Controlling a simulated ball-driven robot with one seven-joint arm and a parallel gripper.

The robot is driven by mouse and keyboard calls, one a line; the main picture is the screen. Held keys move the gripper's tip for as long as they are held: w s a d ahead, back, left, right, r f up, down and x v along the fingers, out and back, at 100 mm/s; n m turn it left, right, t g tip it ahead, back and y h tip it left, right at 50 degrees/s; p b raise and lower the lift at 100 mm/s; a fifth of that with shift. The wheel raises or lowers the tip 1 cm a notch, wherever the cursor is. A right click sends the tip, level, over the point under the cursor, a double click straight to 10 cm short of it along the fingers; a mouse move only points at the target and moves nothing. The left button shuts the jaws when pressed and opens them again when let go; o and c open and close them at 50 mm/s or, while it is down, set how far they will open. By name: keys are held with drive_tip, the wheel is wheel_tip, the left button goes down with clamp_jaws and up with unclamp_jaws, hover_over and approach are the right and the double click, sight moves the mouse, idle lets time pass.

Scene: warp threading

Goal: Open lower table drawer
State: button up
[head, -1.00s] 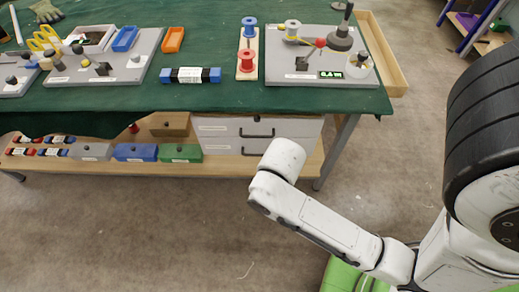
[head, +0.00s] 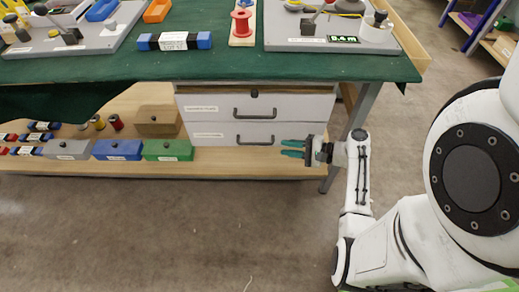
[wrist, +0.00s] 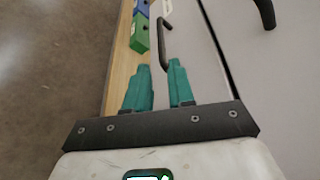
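The lower drawer (head: 208,133) is a white front under the table, closed, with a dark bar handle (head: 254,141). The upper drawer (head: 200,106) sits above it with its own handle (head: 254,115), also closed. My gripper (head: 282,148) has teal fingers pointing left, just right of the lower handle and apart from it. In the wrist view my gripper (wrist: 161,66) shows its two fingers parted with nothing between them. The lower handle (wrist: 165,38) lies beyond the fingertips there, and the upper handle (wrist: 265,12) is at the top right.
The wooden shelf (head: 60,168) runs below the drawers and holds a green box (head: 168,150), a blue box (head: 118,150) and a grey box (head: 68,149). A table leg (head: 358,110) stands right of the drawers. The floor (head: 180,230) in front is clear.

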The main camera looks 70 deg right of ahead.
sight(265, 144)
drive_tip(key=b+x, duration=0.2)
drive_tip(key=x, duration=0.8)
drive_tip(key=shift+w, duration=0.35)
drive_tip(key=shift+c, duration=0.3)
clamp_jaws()
